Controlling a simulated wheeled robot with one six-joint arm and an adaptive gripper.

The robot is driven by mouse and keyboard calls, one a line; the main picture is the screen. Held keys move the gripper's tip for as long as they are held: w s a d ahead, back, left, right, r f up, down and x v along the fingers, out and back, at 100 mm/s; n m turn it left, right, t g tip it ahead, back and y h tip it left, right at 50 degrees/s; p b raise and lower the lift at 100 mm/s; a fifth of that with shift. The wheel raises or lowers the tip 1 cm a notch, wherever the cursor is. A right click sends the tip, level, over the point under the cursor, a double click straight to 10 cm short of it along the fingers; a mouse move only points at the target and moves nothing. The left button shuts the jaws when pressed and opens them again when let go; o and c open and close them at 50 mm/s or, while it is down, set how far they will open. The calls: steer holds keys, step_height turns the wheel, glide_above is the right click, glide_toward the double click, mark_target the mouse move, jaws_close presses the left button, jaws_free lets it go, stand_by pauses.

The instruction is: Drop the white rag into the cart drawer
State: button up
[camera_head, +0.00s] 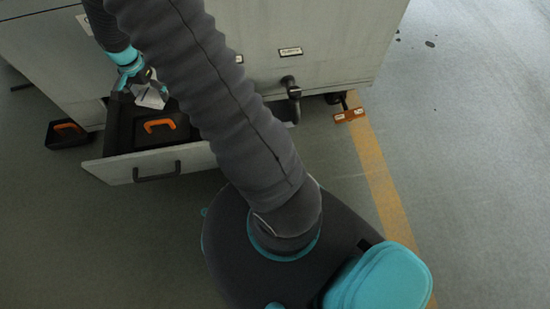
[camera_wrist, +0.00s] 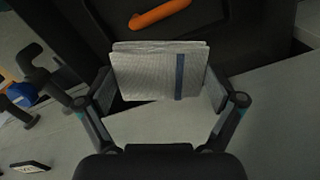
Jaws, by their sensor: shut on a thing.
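The white rag (camera_wrist: 145,75), a folded cloth with a dark blue stripe, is between the fingers of my gripper (camera_wrist: 160,88) in the wrist view. My gripper (camera_head: 143,82) is shut on it. In the head view the rag (camera_head: 152,97) hangs over the back part of the open cart drawer (camera_head: 115,168). The drawer is pulled out from the grey cart (camera_head: 250,25). A black case (camera_head: 125,127) with an orange handle (camera_head: 160,125) lies in the drawer, and the handle also shows in the wrist view (camera_wrist: 158,14). My arm hides the drawer's right part.
Another dark box (camera_head: 62,141) with an orange handle sits on the floor left of the drawer. A black lever (camera_head: 291,87) sticks out of the cart front. A brown-orange block (camera_head: 349,116) lies by the yellow floor line (camera_head: 377,170). The floor at right is mostly clear.

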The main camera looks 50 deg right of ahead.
steer(key=shift+f, duration=0.2)
steer(key=o, duration=0.8)
steer(key=shift+c, duration=0.2)
step_height(320, 180, up, 12)
stand_by(0.5)
